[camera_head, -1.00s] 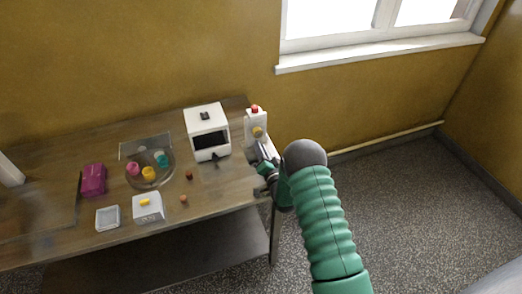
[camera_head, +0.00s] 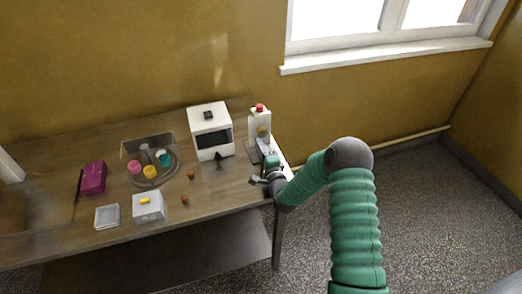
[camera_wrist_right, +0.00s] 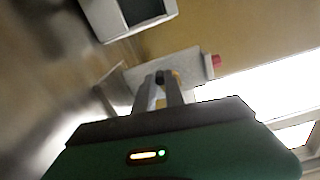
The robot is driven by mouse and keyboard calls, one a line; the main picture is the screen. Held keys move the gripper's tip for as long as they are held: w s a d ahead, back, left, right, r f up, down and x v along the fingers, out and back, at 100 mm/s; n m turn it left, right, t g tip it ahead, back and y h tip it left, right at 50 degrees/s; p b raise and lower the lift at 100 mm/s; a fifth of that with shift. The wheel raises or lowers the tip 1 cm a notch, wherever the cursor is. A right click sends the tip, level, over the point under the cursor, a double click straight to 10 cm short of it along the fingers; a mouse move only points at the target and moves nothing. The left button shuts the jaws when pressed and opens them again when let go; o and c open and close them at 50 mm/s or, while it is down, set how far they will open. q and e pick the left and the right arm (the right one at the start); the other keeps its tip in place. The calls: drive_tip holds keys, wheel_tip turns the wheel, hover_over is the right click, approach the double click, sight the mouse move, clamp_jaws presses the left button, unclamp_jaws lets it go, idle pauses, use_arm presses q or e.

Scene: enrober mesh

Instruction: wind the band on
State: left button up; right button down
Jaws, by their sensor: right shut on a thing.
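A white upright unit (camera_head: 259,119) with a red button on top stands at the right end of the table. It also shows in the right wrist view (camera_wrist_right: 190,65). A yellow part (camera_head: 262,131) sits on its front. My right gripper (camera_head: 263,148) is in front of this unit. In the right wrist view its fingers (camera_wrist_right: 160,84) are close together on a small dark knob (camera_wrist_right: 159,76), with yellow just behind. How the knob joins the unit is hidden. No band can be made out clearly. My left gripper is not in view.
A white box machine (camera_head: 209,115) with a dark opening stands left of the unit. A round clear dish (camera_head: 153,181) holds pink, yellow and teal pieces. A magenta box (camera_head: 93,178), a small tray (camera_head: 107,217), a white block (camera_head: 148,208) and brown bits lie on the wooden table (camera_head: 215,185).

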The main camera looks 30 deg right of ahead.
drive_tip(key=m, duration=0.3)
drive_tip(key=shift+r+m, duration=0.3)
drive_tip(key=shift+m, duration=0.1)
drive_tip(key=m, duration=0.3)
drive_tip(key=shift+s+d+r+m+b, duration=0.1)
drive_tip(key=shift+r+m+b, duration=0.2)
drive_tip(key=shift+r+b, duration=0.1)
drive_tip(key=m, duration=0.3)
drive_tip(key=r+m, duration=0.1)
drive_tip(key=m, duration=0.1)
drive_tip(key=shift+d, duration=0.25)
drive_tip(key=shift+s+m, duration=0.1)
drive_tip(key=shift+m, duration=0.2)
drive_tip(key=c, duration=1.5)
unclamp_jaws()
drive_tip(key=shift+c, duration=0.2)
drive_tip(key=shift+o, duration=0.7)
drive_tip(key=shift+d+r, duration=0.1)
drive_tip(key=shift+d, duration=0.1)
drive_tip(key=shift+s+a, duration=0.2)
drive_tip(key=b+v, duration=0.1)
drive_tip(key=v, duration=1.5)
drive_tip(key=shift+s+d+b, duration=0.2)
drive_tip(key=shift+b, duration=0.1)
